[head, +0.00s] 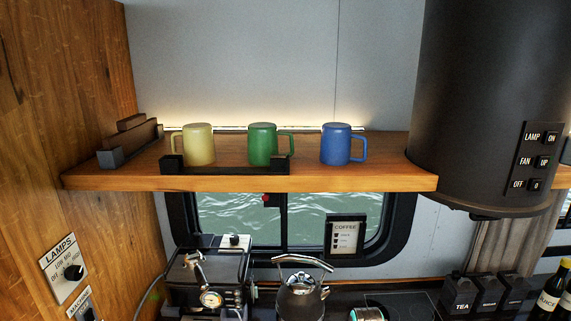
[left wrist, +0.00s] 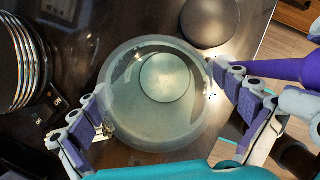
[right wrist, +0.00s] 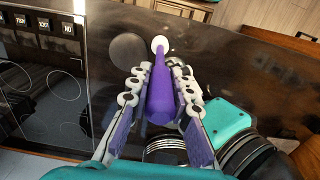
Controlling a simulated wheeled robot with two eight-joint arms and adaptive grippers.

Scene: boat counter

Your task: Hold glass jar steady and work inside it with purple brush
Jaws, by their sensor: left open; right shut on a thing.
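The glass jar (left wrist: 128,118) stands on the dark counter, seen from above in the left wrist view, with a round opening or base ring at its middle. My left gripper (left wrist: 158,80) is open, with one finger on each side of the jar; I cannot tell whether they touch it. My right gripper (right wrist: 157,85) is shut on the handle of the purple brush (right wrist: 160,92), whose pale tip points away in the right wrist view. A purple shape at the right of the left wrist view looks like the same brush (left wrist: 285,70). The head view shows neither gripper.
A dark round disc (left wrist: 210,20) lies beyond the jar. In the head view, a shelf (head: 330,180) holds three mugs; a kettle (head: 301,298) stands below.

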